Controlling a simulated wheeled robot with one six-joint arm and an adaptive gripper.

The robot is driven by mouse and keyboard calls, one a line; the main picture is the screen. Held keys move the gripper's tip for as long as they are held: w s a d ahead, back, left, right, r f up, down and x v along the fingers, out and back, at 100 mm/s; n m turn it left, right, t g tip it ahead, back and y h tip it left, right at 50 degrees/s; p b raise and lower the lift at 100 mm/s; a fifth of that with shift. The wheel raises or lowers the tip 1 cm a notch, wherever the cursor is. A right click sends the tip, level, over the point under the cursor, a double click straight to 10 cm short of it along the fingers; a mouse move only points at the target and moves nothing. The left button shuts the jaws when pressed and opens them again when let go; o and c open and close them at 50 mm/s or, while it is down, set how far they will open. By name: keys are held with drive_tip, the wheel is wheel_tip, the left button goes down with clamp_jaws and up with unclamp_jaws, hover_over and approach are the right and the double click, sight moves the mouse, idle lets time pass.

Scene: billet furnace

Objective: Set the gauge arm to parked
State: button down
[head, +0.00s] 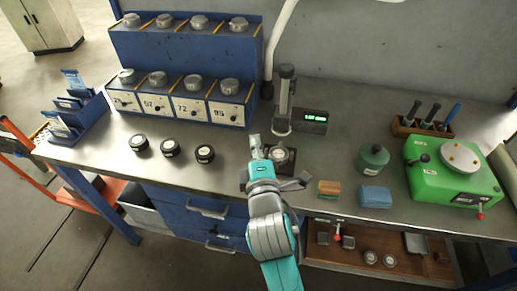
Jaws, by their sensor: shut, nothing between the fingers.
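The gauge stand (285,95) is upright near the middle of the bench, with a grey column and a dark top. A small block, which may be the gauge arm, sits low on the column (282,127); its exact position is unclear. A digital readout (313,116) with green digits is at its right. A round metal piece (279,154) rests on the stand's dark base. My gripper (254,140) is shut and empty, just left of the stand's base and lower column. I cannot tell whether it touches the stand. My wrist hides part of the base.
A blue rack (180,60) with numbered bins and round weights stands at back left. Several black-rimmed pucks (170,148) lie before it. At right are a green canister (372,160), a brown block (329,188), a blue block (375,196) and a green machine (455,170). An open drawer (400,275) juts out at front.

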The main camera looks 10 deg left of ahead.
sight(274, 131)
drive_tip(key=w+d, duration=0.2)
drive_tip(key=w, duration=0.3)
drive_tip(key=shift+w, duration=0.35)
drive_tip(key=shift+d, duration=0.25)
drive_tip(key=shift+s+d, duration=0.1)
drive_tip(key=shift+d, duration=0.45)
drive_tip(key=w+d, duration=0.4)
drive_tip(key=d, duration=0.6)
drive_tip(key=w+d, duration=0.4)
drive_tip(key=d, duration=0.5)
drive_tip(key=w+d+n+g+y, duration=0.2)
drive_tip(key=w+d+n+y, duration=0.1)
drive_tip(key=w, duration=0.5)
drive_tip(key=shift+w+d+y, duration=0.35)
drive_tip(key=shift+d+y, duration=0.45)
drive_tip(key=shift+d, duration=0.2)
